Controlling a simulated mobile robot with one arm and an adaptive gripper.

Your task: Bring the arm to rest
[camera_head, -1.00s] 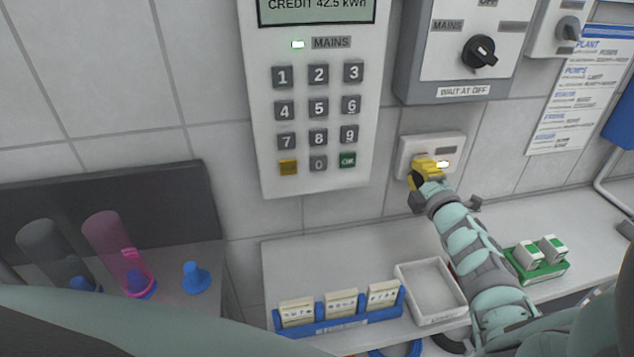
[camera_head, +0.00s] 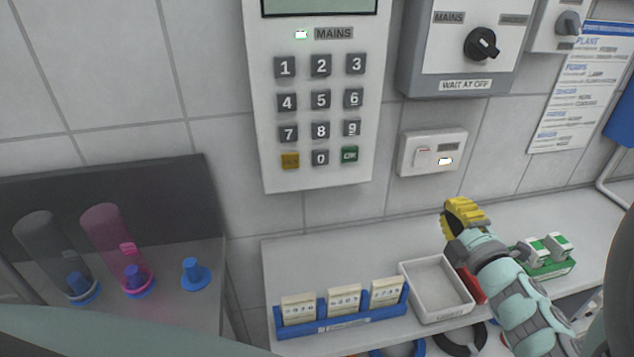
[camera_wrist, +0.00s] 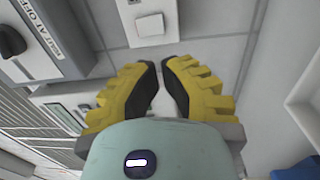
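My gripper (camera_head: 462,206) has yellow fingers and hangs in the air over the right part of the counter, apart from the wall. In the wrist view, its two fingertips (camera_wrist: 161,66) are close together with a narrow gap and nothing between them. My arm reaches in from the lower right. The wall socket plate (camera_head: 433,153) with a small switch and a lit white lamp is above and left of the gripper; it also shows in the wrist view (camera_wrist: 148,22).
A keypad meter (camera_head: 318,110) and a rotary mains switch box (camera_head: 468,50) hang on the wall. Below stand a blue rack of cards (camera_head: 341,316), an empty white tray (camera_head: 436,288) and a green block holder (camera_head: 550,268). Tubes (camera_head: 112,245) stand at left.

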